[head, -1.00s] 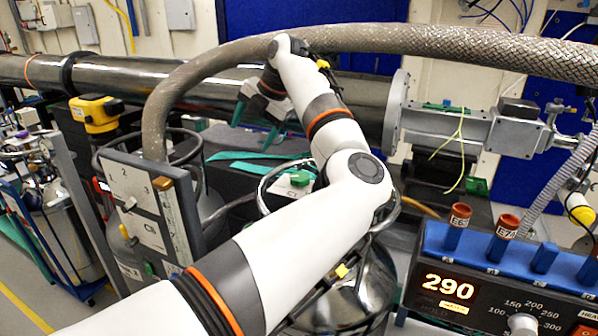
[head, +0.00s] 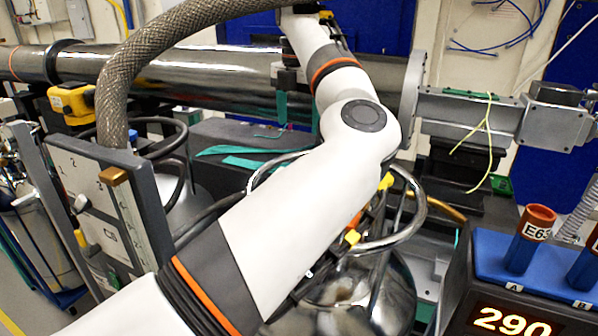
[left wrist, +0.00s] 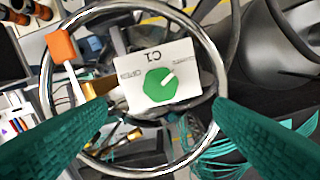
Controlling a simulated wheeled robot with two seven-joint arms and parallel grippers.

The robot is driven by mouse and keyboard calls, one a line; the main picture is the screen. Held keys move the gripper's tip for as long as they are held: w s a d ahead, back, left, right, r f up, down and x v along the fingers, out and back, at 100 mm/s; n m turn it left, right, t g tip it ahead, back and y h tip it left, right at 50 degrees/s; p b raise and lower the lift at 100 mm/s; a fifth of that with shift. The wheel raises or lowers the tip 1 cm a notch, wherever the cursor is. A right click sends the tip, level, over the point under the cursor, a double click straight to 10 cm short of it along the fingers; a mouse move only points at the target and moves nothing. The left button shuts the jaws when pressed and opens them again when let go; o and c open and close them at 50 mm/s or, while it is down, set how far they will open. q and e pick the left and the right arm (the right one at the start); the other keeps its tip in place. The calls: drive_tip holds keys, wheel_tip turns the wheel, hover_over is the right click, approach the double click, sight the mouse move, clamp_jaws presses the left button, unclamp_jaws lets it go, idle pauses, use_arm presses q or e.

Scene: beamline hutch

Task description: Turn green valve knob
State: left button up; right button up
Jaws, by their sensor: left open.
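The green valve knob (left wrist: 160,86) sits on a white plate (left wrist: 189,92) marked C1, upside down in the left wrist view. Its white pointer mark slants to the upper right. Small words flank the knob, too blurred to read surely. A metal ring (left wrist: 213,52) surrounds the plate; the ring also shows in the head view (head: 421,212). My left gripper (head: 298,112) is open and empty, teal fingers pointing down. In the left wrist view the fingers stand either side of the knob, apart from it. In the head view my left arm hides the knob. My right gripper is not in view.
A braided hose (head: 117,92) arches in front of a long steel pipe (head: 190,78). A numbered panel (head: 95,190) stands at left. A heater console (head: 497,262) with tubes stands at lower right.

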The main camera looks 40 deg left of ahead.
use_arm(q)
wheel_tip(320, 180, down, 11)
drive_tip(key=shift+r+p, duration=0.1)
drive_tip(key=shift+p, duration=1)
drive_tip(key=shift+s+f, duration=0.15)
drive_tip(key=shift+f, duration=0.3)
drive_tip(key=c, duration=1)
